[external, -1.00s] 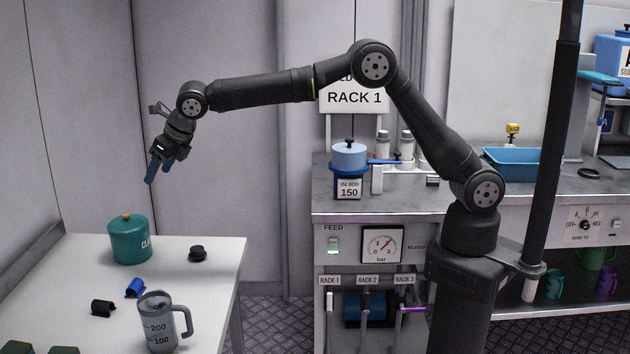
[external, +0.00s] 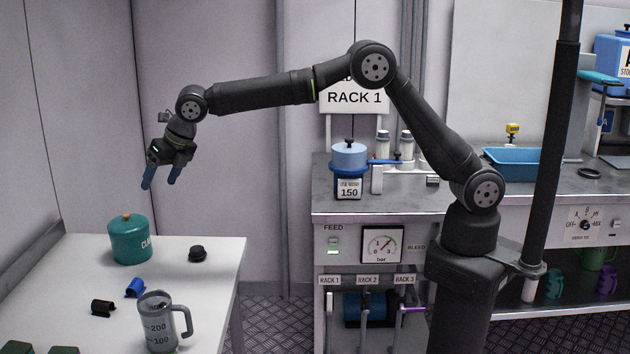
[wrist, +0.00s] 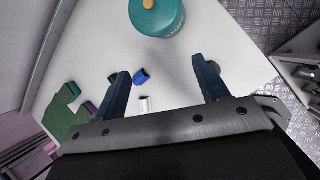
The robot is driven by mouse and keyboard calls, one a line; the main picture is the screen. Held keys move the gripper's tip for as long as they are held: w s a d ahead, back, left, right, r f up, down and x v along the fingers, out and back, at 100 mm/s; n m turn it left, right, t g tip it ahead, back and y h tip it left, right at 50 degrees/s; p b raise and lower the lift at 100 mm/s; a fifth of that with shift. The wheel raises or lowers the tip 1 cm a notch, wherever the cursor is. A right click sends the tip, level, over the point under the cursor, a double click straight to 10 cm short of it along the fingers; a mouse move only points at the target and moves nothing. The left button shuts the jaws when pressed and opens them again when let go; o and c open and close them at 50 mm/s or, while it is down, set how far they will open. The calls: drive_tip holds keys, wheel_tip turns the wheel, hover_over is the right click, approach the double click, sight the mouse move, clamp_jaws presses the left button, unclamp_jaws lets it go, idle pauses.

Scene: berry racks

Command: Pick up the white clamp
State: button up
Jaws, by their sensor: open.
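A small white piece, which looks like the white clamp (wrist: 145,104), lies on the table in the wrist view, between my fingers in the picture and nearer the left one. I cannot make it out in the external view. A blue clamp (external: 135,287) lies close by; it also shows in the wrist view (wrist: 140,77). A black clamp (external: 102,308) lies left of the blue one. My gripper (external: 159,185) is open and empty, fingers pointing down, well above the table. Its spread blue fingers also show in the wrist view (wrist: 160,67).
A teal canister (external: 129,242) stands at the table's back, with a black knob (external: 197,254) to its right. A grey measuring jug (external: 158,325) stands at the front. Green blocks (wrist: 62,115) lie at the left. The white table (external: 215,275) ends at the right.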

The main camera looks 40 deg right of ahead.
drive_tip(key=s+a+f+m+g+y, duration=0.1)
drive_tip(key=s+a+f+m+g, duration=0.2)
drive_tip(key=s+m, duration=0.5)
drive_tip(key=s+a+f+m+g, duration=0.2)
drive_tip(key=s+m, duration=0.3)
drive_tip(key=m, duration=0.6)
drive_tip(key=x, duration=1.2)
drive_tip(key=shift+a, duration=0.1)
drive_tip(key=shift+s+x, duration=0.15)
drive_tip(key=shift+x, duration=1.15)
drive_tip(key=shift+s+x, duration=0.1)
drive_tip(key=shift+x, duration=1.2)
drive_tip(key=shift+a, duration=0.2)
drive_tip(key=shift+c, duration=0.2)
drive_tip(key=c, duration=1)
